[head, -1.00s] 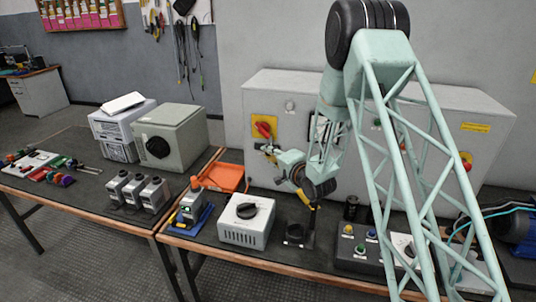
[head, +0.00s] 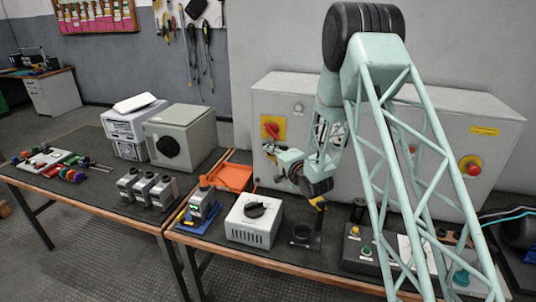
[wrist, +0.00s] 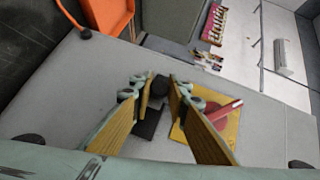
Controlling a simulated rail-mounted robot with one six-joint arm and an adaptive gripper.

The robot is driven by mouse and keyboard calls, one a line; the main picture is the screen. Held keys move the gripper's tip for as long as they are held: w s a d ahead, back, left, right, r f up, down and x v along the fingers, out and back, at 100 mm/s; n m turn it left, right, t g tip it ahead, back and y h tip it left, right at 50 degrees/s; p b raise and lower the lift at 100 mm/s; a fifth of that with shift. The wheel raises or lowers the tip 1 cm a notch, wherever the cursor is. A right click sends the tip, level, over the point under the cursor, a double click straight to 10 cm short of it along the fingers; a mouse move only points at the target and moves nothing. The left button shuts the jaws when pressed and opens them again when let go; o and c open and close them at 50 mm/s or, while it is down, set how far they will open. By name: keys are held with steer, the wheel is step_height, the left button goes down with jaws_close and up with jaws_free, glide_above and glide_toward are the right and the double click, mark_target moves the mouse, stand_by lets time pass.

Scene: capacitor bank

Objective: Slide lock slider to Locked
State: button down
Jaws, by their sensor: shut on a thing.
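A red rotary handle on a yellow plate (head: 272,128) is on the front of the grey cabinet (head: 345,110); it also shows right of my fingers in the wrist view (wrist: 222,114). My gripper (head: 271,151) is at the cabinet front, just below that plate. In the wrist view, my gripper (wrist: 160,92) has its two tan-padded fingers either side of a small dark knob (wrist: 160,87), which looks like the lock slider, and is shut on it. A dark flat piece (wrist: 148,122) lies beside the knob. The fingers partly cover the slider, and its marks cannot be read.
An orange tray (head: 232,178), a white box with a black knob (head: 254,220) and a blue-based device (head: 199,208) stand on the bench below. A button box (head: 366,250) is to the right. A red emergency button (head: 471,166) is on the cabinet's right side.

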steer(key=c, duration=2.5)
jaws_free()
steer(key=shift+a, duration=0.3)
steer(key=shift+c, duration=0.2)
steer(key=shift+d, duration=0.15)
steer(key=shift+s+d, duration=0.1)
steer(key=shift+s, duration=0.05)
steer(key=v, duration=1.1)
steer(key=shift+s, duration=0.2)
steer(key=shift+d+r, duration=0.1)
steer(key=shift+d, duration=0.05)
